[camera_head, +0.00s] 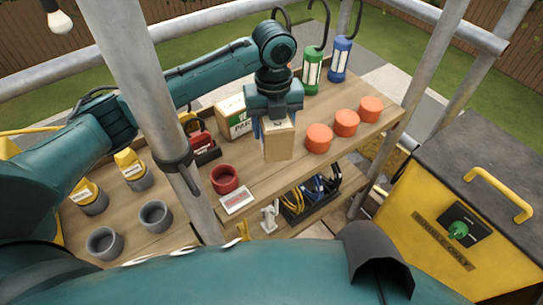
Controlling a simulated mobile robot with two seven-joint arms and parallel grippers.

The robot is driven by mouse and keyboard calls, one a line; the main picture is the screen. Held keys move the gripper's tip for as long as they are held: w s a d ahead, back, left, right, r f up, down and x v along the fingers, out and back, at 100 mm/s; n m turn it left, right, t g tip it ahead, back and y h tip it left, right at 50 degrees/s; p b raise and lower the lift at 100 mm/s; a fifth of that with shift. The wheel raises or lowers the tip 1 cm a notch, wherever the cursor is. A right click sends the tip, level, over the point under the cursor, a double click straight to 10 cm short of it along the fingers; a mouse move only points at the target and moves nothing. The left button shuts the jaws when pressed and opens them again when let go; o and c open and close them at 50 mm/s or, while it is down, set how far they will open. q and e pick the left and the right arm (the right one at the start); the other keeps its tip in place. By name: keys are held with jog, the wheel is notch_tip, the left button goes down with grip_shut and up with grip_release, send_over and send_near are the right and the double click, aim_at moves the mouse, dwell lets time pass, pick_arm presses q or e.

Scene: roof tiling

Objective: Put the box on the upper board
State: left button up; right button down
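The small cardboard box (279,142) is upright in the middle of the view, over the front part of the upper wooden board (285,175). My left gripper (275,118) comes down from above with its fingers around the top of the box and appears shut on it. The fingers partly hide the box's top. I cannot tell whether the box's underside touches the board or hangs just above it. My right gripper is not in view.
Orange round pieces (346,123) stand right of the box. A green-labelled carton (233,118), red cup (225,179) and white card (237,200) lie left. Green (312,72) and blue (340,60) lanterns stand behind. A metal pole (150,90) and yellow machine (470,215) flank the board.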

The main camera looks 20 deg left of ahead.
pick_arm(q)
jog(key=shift+f, duration=3.8)
jog(key=shift+f, duration=0.1)
jog(key=o, duration=1.5)
jog(key=shift+f, duration=0.1)
jog(key=shift+c, duration=0.2)
notch_tip(320, 180, up, 12)
jog(key=shift+r, duration=0.2)
